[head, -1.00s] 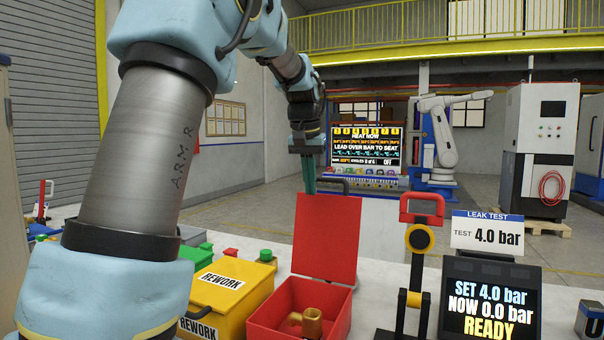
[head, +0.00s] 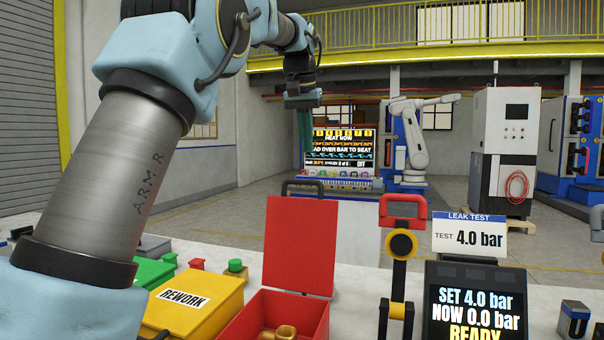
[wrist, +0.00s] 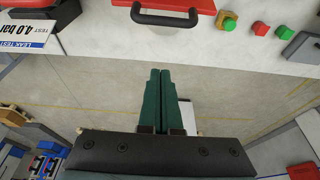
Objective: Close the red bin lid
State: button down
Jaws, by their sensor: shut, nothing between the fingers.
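The red bin (head: 262,322) stands on the bench with its lid (head: 300,245) raised upright at the back. A dark handle (head: 302,187) shows at the lid's top edge. A brass fitting (head: 280,333) lies inside the bin. My gripper (head: 304,140) is in the air beyond and above the lid, apart from it. In the wrist view the green fingers of my gripper (wrist: 160,75) are together with nothing between them. The lid's dark handle (wrist: 165,18) and a bit of red lid (wrist: 165,4) show at the top of that view.
A yellow REWORK bin (head: 195,300) with its lid shut stands left of the red bin. A red-handled clamp (head: 403,210) and the leak test display (head: 475,300) stand to the right. Green (head: 236,266) and red (head: 197,264) buttons sit behind the yellow bin.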

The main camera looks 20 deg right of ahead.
notch_tip(320, 180, down, 8)
jog(key=s+a+p, duration=0.1)
jog(key=shift+r+p, duration=0.25)
jog(key=shift+p, duration=0.1)
jog(key=shift+s, duration=0.1)
dwell(0.3)
